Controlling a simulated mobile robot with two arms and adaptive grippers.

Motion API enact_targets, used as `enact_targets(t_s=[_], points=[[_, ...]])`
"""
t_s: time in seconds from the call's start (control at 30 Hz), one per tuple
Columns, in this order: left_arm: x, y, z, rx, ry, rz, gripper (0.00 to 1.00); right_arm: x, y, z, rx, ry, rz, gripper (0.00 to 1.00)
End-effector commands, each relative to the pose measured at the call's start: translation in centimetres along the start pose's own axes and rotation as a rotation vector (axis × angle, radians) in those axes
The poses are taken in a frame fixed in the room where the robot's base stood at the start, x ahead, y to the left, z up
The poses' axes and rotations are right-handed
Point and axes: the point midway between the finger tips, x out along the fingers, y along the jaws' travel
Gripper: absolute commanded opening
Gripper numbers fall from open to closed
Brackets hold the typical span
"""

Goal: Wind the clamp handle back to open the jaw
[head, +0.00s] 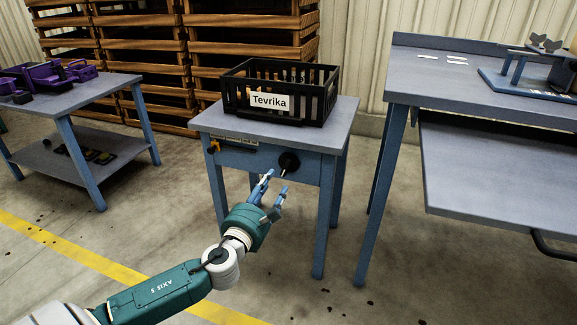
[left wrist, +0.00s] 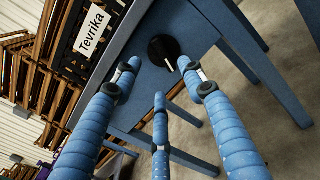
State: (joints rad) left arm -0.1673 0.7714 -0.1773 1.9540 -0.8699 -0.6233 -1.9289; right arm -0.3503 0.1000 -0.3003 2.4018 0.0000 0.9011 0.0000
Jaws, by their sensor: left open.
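A black round disc (head: 289,161) with a short pale pin is on the front of the small blue-grey table; it looks like a crank handle. In the left wrist view the disc (left wrist: 162,48) sits just beyond the fingertips, with the pin at its lower edge. My left gripper (head: 275,183) is open and empty, its fingers pointing up at the disc from just below and in front. In the left wrist view the fingers of my left gripper (left wrist: 158,72) are spread and appear apart from the disc. I cannot make out a clamp jaw. My right gripper is not in view.
A black crate labelled Tevrika (head: 247,106) stands on the small table (head: 340,116). An orange-yellow item (head: 214,146) is on its front left. A larger workbench (head: 440,85) stands close on the right; a table with purple parts (head: 98,88) is left.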

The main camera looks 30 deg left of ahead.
Motion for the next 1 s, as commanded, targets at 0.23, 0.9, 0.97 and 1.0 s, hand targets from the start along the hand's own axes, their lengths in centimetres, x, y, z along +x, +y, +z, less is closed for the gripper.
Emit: enact_targets(t_s=[0.23, 0.9, 0.97, 1.0], points=[[3.2, 0.0, -0.1, -0.002, -0.002, 0.002, 0.42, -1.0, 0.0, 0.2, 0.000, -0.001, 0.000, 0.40], [10.6, -0.1, -0.1, -0.003, 0.002, -0.002, 0.42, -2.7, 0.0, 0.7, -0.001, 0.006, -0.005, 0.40], [10.6, -0.1, -0.1, -0.003, 0.002, -0.002, 0.42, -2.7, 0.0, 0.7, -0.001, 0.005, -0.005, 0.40], [10.6, -0.1, -0.1, -0.003, 0.002, -0.002, 0.42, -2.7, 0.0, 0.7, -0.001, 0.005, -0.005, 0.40]])
